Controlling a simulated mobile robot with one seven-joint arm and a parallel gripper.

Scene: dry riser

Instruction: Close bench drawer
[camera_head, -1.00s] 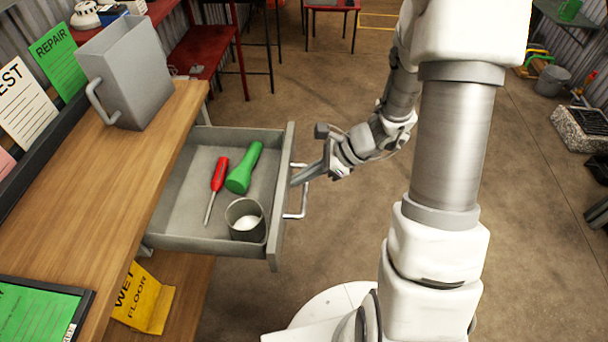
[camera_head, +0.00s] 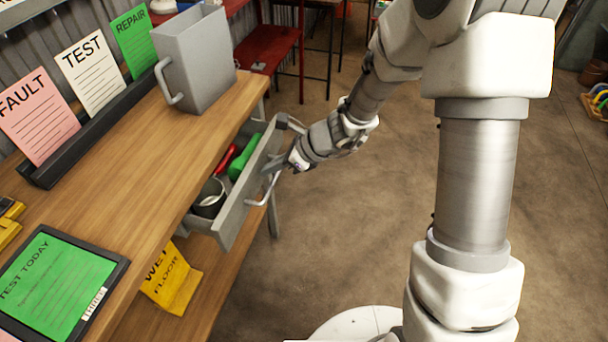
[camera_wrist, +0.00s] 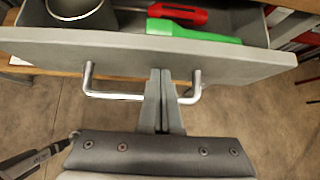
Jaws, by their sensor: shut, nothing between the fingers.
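The grey bench drawer (camera_head: 236,205) stands partly open under the wooden bench top (camera_head: 150,170). It holds a red-handled screwdriver (camera_head: 225,160), a green torch-like object (camera_head: 245,155) and a grey cup (camera_head: 209,198). Its front shows in the wrist view (camera_wrist: 235,62), with the silver bar handle (camera_wrist: 102,94) on it. My gripper (camera_wrist: 160,75) is shut and empty. Its fingertips are at the drawer front, between the two posts of the handle; I cannot tell whether they touch. In the head view my gripper (camera_head: 277,164) is at the outer side of the front.
A grey box-shaped jug (camera_head: 195,60) stands on the bench near its far end. Cards, including a pink one (camera_head: 38,115), stand in a rack at the wall.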

